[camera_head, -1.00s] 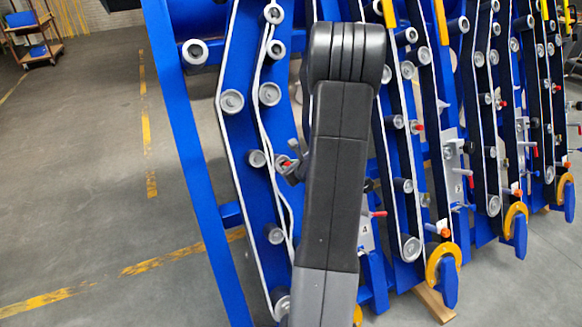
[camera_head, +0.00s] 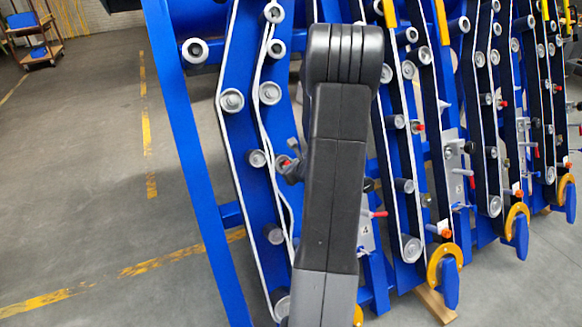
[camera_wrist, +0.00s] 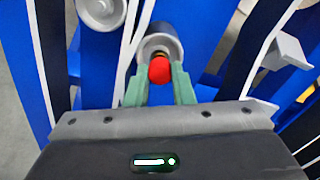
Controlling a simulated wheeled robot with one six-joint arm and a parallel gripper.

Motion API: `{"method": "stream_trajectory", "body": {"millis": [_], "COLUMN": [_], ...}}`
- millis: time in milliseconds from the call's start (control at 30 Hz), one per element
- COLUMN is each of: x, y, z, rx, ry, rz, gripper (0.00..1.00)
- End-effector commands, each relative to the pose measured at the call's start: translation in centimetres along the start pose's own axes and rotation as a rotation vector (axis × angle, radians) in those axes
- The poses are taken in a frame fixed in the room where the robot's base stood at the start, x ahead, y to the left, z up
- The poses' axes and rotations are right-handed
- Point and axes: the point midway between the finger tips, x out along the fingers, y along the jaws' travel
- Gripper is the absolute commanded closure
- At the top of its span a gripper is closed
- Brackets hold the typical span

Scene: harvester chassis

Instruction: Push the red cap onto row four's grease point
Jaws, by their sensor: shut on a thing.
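My gripper (camera_wrist: 159,82) is shut on the red cap (camera_wrist: 160,70), held between its two green fingertips in the wrist view. Right behind the cap is the end of a grey roller (camera_wrist: 174,45) on a blue frame, with a small brassy bit just above the cap. The cap hides most of that spot, so I cannot tell whether cap and grease point touch. In the head view the red cap (camera_head: 286,162) is a small spot beside a grey roller, left of my dark arm. A plate marked 4 (camera_head: 365,232) stands right of the arm.
White belts (camera_head: 262,120) run close past the rollers. Another roller (camera_wrist: 101,10) is at the upper left of the wrist view. More blue rows with levers and yellow rings (camera_head: 444,265) stand to the right. The floor at the left is open.

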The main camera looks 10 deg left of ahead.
Motion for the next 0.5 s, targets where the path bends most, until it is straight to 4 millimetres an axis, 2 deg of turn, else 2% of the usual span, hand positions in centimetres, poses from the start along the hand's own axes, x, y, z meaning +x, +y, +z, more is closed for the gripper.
{"method": "stream_trajectory", "body": {"millis": [500], "x": [1.4], "y": [0.1], "z": [0.0], "rx": [0.0], "ry": [0.0], "rz": [0.001], "gripper": [0.99]}}
